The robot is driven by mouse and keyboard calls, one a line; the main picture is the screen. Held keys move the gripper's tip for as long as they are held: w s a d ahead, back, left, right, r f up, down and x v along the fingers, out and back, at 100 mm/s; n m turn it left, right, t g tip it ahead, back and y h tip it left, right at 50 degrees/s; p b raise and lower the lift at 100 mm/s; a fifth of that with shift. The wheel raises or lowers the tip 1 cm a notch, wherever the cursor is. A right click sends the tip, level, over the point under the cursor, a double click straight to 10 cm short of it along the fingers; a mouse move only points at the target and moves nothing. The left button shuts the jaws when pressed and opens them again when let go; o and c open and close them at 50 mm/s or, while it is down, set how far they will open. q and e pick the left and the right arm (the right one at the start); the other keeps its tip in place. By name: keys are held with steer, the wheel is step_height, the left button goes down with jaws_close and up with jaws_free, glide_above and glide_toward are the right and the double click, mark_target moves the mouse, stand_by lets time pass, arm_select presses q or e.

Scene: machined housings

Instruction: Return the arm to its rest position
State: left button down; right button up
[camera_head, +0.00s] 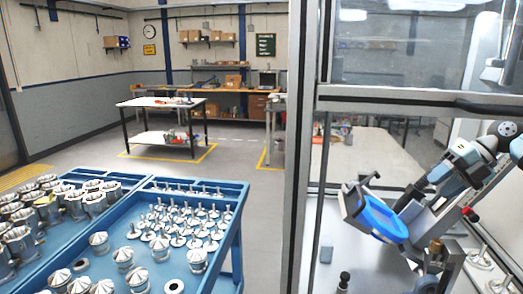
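My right arm comes in from the right edge, inside the glazed enclosure. Its gripper (404,207) is at the upper right edge of a tilted fixture with a round blue plate (382,219). The fingers are small and dark there, so I cannot tell whether they are open or shut, or whether they touch the fixture. No held part can be made out. My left gripper is not in view.
A blue cart (239,218) at lower left carries several metal housings (99,242) and stemmed parts (160,245). The enclosure's grey post (296,150) stands between cart and fixture. Stemmed parts (481,258) stand at lower right. A white table (160,102) stands farther back, with clear floor before it.

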steer(key=s+a+f+m+t+y+p, duration=0.15)
steer(key=a+f+m+t+y, duration=0.3)
steer(key=a+f, duration=0.6)
steer(key=s+a+f+m+t+y, duration=0.35)
steer(key=a+f+y, duration=0.35)
steer(key=a, duration=0.7)
arm_select(q)
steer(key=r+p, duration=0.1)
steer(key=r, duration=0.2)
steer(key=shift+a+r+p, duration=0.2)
steer(key=shift+p, duration=0.2)
arm_select(e)
steer(key=s+a+f+m+h, duration=0.1)
steer(key=s+f+m+h, duration=1.5)
steer(key=s+f+m, duration=0.6)
step_height(320, 180, down, 4)
steer(key=shift+s+a+f+t+h, duration=0.25)
steer(key=shift+s+a+t+h, duration=0.1)
steer(key=shift+s, duration=0.3)
steer(key=shift+d, duration=0.1)
